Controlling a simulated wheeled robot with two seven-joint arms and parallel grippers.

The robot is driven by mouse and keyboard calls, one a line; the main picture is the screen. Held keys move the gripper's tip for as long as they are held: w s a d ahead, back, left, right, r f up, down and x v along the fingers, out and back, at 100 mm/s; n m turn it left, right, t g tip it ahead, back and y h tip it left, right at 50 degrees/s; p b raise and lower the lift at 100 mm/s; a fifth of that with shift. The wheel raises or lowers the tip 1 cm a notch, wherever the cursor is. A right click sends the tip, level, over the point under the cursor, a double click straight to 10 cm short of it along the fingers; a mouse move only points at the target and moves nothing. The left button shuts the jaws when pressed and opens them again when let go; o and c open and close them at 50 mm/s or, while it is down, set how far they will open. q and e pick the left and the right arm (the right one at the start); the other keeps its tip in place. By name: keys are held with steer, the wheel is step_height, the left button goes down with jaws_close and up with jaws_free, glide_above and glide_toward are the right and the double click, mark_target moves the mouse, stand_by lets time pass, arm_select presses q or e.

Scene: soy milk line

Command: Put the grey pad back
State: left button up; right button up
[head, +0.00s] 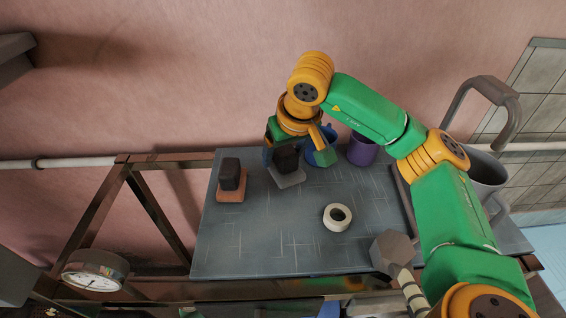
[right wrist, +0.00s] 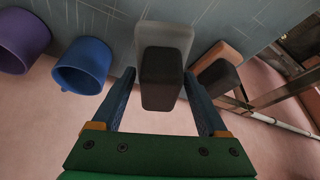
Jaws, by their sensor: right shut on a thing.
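The grey pad (head: 291,179) has a flat grey base and a dark block (head: 286,158) on top as its grip. It is at the back of the dark worktop, and I cannot tell whether its base touches the surface. My right gripper (head: 296,154) reaches down to it and is shut on the dark block. In the right wrist view the dark block (right wrist: 162,80) sits between the two fingertips (right wrist: 161,76), with the grey base (right wrist: 163,35) beyond it. My left gripper is not in view.
An orange-brown pad (head: 231,196) with a dark block stands left of the grey one. A blue mug (head: 322,157) and a purple mug (head: 362,150) stand close on the right. A white ring (head: 329,223) lies in front. The worktop's front left (head: 245,245) is clear.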

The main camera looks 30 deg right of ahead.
mark_target(289, 149)
steer(key=p+x, duration=0.2)
steer(key=x, duration=0.3)
steer(key=shift+d+f, duration=0.15)
steer(key=shift+d, duration=0.05)
steer(key=shift+f, duration=0.3)
steer(key=shift+f+b, duration=0.2)
steer(key=shift+b, duration=0.1)
steer(key=o, duration=1.2)
steer(key=shift+r, duration=0.2)
steer(key=b+v, duration=0.1)
steer(key=v, duration=1.1)
steer(key=shift+s, duration=0.1)
